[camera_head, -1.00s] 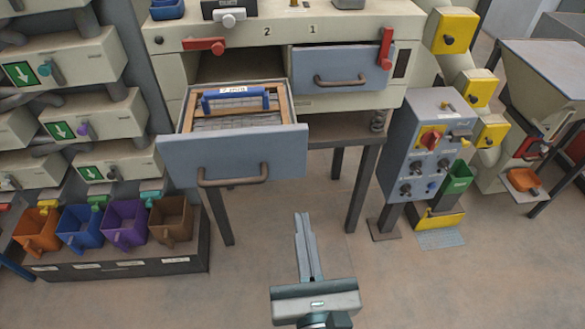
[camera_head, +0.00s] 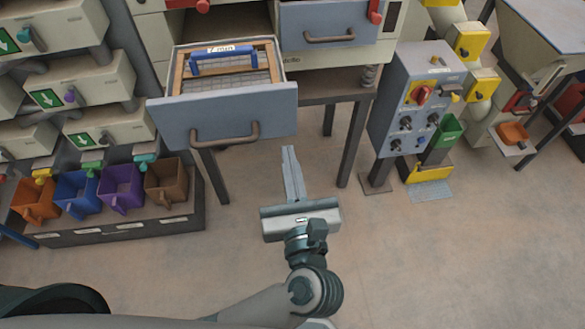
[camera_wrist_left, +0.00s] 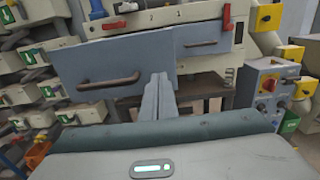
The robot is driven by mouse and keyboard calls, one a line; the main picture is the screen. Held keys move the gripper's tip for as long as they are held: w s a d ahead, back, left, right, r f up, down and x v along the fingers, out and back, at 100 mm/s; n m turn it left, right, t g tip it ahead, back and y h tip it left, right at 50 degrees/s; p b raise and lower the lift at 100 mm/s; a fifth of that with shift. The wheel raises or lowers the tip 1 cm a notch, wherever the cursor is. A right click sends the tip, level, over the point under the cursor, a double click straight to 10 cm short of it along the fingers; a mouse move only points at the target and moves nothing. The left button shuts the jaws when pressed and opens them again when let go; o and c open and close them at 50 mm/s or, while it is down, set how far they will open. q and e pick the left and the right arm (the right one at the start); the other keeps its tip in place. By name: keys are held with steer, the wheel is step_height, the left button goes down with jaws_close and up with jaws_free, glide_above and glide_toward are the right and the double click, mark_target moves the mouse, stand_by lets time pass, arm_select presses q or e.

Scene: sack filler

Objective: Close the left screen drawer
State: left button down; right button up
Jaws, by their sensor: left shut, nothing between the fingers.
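The left screen drawer (camera_head: 222,116) is pulled out, with its grey-blue front and brown bar handle (camera_head: 225,134) facing me. Inside it lies a wood-framed screen (camera_head: 262,64) with a blue handle (camera_head: 222,59). The drawer front also shows in the left wrist view (camera_wrist_left: 130,64), at the left. My left gripper (camera_head: 288,150) is shut and empty, in front of the machine, to the right of the drawer handle and apart from it in the head view. In the left wrist view its fingers (camera_wrist_left: 157,80) overlap the drawer front's lower right edge; I cannot tell whether they touch. My right gripper is out of view.
The right drawer (camera_head: 327,24) sits in the cabinet beside a red lever (camera_head: 376,10). A grey control box (camera_head: 417,100) stands at the right. Coloured bins (camera_head: 121,187) stand in a tray at the left. The floor in front is clear.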

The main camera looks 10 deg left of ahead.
mark_target(266, 38)
arm_select(q)
steer(key=p+x, duration=0.3)
steer(key=x, duration=0.4)
steer(key=shift+r, duration=0.1)
steer(key=shift+w+a, duration=0.2)
steer(key=shift+w, duration=0.5)
steer(key=shift+w+a+f, duration=0.1)
steer(key=shift+w, duration=0.25)
steer(key=shift+w+a+f, duration=0.15)
steer(key=shift+w, duration=0.25)
steer(key=b+x, duration=0.5)
steer(key=x, duration=2.4)
steer(key=shift+w+f+b, duration=0.1)
steer(key=shift+w+b, duration=0.15)
steer(key=shift+b, duration=0.05)
steer(key=shift+w+a, duration=0.25)
steer(key=shift+w, duration=0.4)
steer(key=shift+r, duration=0.35)
steer(key=shift+a+r, duration=0.1)
steer(key=shift+r, duration=0.05)
steer(key=shift+s, duration=0.1)
